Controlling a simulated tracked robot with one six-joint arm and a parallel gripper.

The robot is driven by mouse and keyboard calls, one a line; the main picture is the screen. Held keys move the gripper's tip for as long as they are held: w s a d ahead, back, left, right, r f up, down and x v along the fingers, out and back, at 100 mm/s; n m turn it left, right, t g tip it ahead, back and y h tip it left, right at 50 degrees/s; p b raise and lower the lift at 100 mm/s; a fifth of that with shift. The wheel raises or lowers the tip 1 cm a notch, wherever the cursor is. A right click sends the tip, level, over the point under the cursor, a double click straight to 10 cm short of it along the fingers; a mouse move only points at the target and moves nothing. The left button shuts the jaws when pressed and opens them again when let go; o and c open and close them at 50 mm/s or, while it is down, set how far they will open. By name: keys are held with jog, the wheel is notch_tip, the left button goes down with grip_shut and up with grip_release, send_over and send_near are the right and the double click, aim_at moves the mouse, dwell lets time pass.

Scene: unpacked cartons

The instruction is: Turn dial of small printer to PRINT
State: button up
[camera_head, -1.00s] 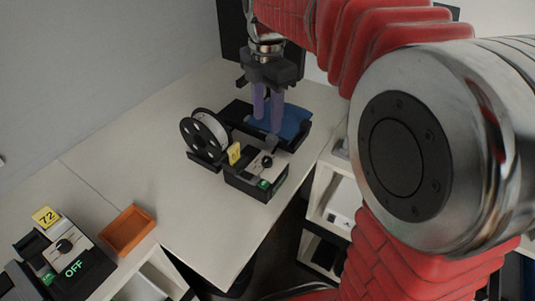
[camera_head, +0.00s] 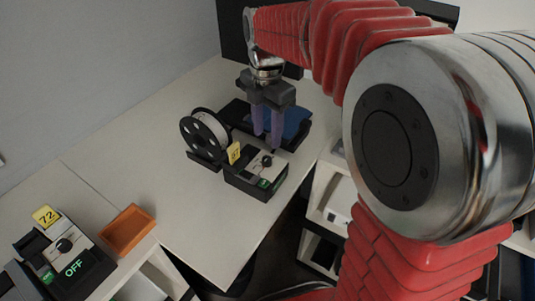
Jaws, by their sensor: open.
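The small printer (camera_head: 245,186) stands on the white table, a black box with a light top panel, a yellow tag (camera_head: 235,153) and a green label on its front. Its black dial (camera_head: 266,161) is on the top panel; the setting it points to is too small to read. A white spool on a black holder (camera_head: 203,134) stands beside it on the left. My gripper (camera_head: 267,136) points down with two purple fingers, open and empty. In the picture its fingertips are just above the dial, over the printer's rear part; the exact gap cannot be told.
A second machine (camera_head: 75,268) with a yellow tag "72", a dial and a green "OFF" display is at the lower left. An orange tray (camera_head: 127,230) lies next to it. A blue thing (camera_head: 296,121) lies behind my fingers. The table's front middle is clear.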

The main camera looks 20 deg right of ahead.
aim_at(267, 158)
notch_tip(267, 158, down, 9)
jog(key=shift+r, duration=0.15)
jog(key=shift+c, duration=0.3)
grip_shut()
dwell(0.4)
